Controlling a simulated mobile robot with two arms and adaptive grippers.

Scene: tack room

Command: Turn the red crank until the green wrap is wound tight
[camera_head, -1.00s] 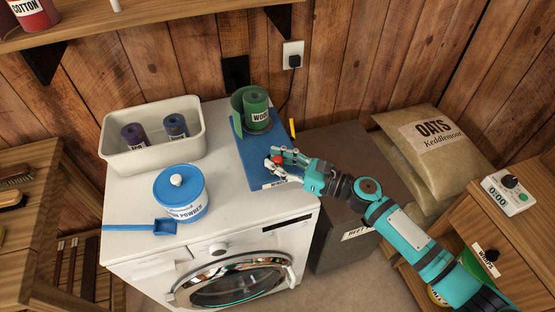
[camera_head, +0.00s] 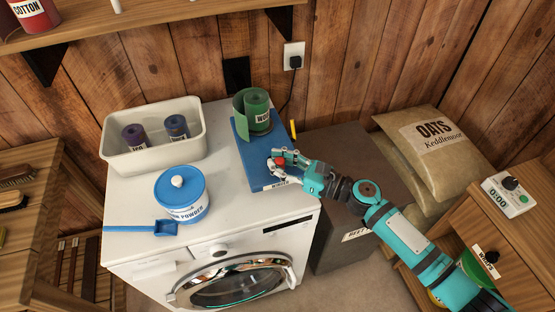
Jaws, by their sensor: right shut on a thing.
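The green wrap (camera_head: 257,104) stands as an upright roll at the back of the blue winder board (camera_head: 254,171), on the white washing machine. A loose flap of green cloth shows at the roll's left side. My right gripper (camera_head: 278,164) is over the front part of the board, shut on the red crank (camera_head: 280,161). Only a bit of red shows between the fingers; the rest of the crank is hidden. My left gripper is not in view.
A cream bin (camera_head: 153,150) with two dark rolls and a blue powder tub (camera_head: 181,194) with a blue scoop (camera_head: 165,228) stand on the washer's left part. A yellow upright piece (camera_head: 293,129) is just right of the board. Oats sacks (camera_head: 432,143) lie at the right.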

